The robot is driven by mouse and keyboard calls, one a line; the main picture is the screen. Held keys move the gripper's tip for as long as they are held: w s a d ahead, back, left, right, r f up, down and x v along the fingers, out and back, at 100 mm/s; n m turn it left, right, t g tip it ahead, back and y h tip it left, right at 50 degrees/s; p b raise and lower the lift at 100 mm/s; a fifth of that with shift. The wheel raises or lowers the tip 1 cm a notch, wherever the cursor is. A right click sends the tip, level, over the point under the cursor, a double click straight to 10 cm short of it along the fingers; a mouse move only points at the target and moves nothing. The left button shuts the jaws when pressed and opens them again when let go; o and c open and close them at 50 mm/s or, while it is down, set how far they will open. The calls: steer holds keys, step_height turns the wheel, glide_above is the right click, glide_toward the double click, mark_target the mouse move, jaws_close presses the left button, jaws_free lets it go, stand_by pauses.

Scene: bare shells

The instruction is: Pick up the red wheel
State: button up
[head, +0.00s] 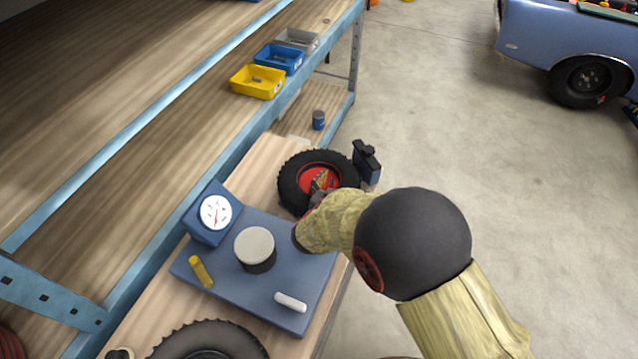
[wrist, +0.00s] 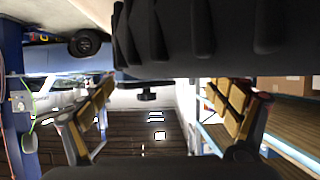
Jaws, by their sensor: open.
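The red wheel (head: 304,180), a black knobby tyre around a red hub, is on the wooden bench shelf in the head view. My gripper (head: 321,182) is at the wheel's near right side, in front of part of the hub; the arm hides part of the tyre. In the wrist view the fingers of my gripper (wrist: 160,92) stand wide apart, with nothing between the tips. Black tread of the tyre (wrist: 210,40) fills the top of that view, close to the fingers. Contact cannot be told.
A blue scale (head: 262,283) with a round dial and a grey-topped cylinder lies left of my arm. A dark block (head: 366,163) is right of the wheel. Another tyre (head: 205,343) is at the bottom. A yellow bin (head: 257,82) sits on the upper shelf.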

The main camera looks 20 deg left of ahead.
steer(key=shift+w+f, duration=0.1)
steer(key=shift+w, duration=0.15)
steer(key=shift+c, duration=0.8)
steer(key=c, duration=1.6)
steer(key=shift+c, duration=0.3)
